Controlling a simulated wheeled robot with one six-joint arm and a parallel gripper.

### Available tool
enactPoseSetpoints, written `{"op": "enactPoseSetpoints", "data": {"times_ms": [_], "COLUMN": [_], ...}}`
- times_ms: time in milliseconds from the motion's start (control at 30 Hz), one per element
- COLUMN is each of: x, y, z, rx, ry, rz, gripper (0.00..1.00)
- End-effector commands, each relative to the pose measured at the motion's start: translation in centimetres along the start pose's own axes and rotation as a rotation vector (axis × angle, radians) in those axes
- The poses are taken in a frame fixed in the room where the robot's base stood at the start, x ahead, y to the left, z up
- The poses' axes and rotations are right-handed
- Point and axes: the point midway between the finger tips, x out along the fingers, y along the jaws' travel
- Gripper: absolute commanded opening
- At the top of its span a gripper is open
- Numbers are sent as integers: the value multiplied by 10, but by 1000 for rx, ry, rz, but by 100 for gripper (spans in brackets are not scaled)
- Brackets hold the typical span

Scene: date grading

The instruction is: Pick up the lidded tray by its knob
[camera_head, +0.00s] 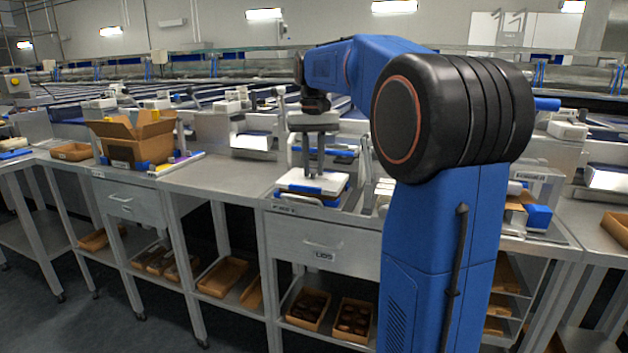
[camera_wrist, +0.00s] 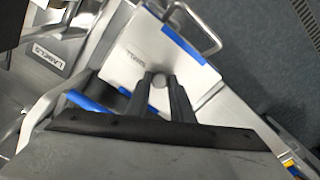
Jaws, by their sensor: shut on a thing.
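The lidded tray (camera_head: 327,184) is on the steel counter, near its front edge, below my gripper (camera_head: 313,172). Its flat white lid also shows in the wrist view (camera_wrist: 135,38), with blue strips at its edges and a small printed label. My gripper (camera_wrist: 159,78) is shut on the small round grey knob (camera_wrist: 158,81) on the lid, with one finger on each side. In the head view the fingers point straight down at the lid and hide the knob. I cannot tell whether the tray rests on what is under it or is slightly raised.
An open cardboard box (camera_head: 133,140) stands on the counter at left. A drawer marked LIDS (camera_head: 325,247) is below the tray. Metal fixtures stand close behind the tray. The counter (camera_head: 215,180) left of the tray is mostly clear. Brown trays (camera_head: 222,277) sit on the shelf below.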

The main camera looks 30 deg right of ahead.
Motion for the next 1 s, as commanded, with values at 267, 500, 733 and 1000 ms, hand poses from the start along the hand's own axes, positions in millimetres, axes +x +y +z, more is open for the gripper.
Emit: {"op": "enactPoseSetpoints", "data": {"times_ms": [267,500,733,1000], "x": [-8,-15,-23,-31], "y": [0,0,0,0], "z": [0,0,0,0], "rx": [0,0,0,0], "ry": [1,0,1,1], "rz": [0,0,0,0], "gripper": [0,0,0,0]}}
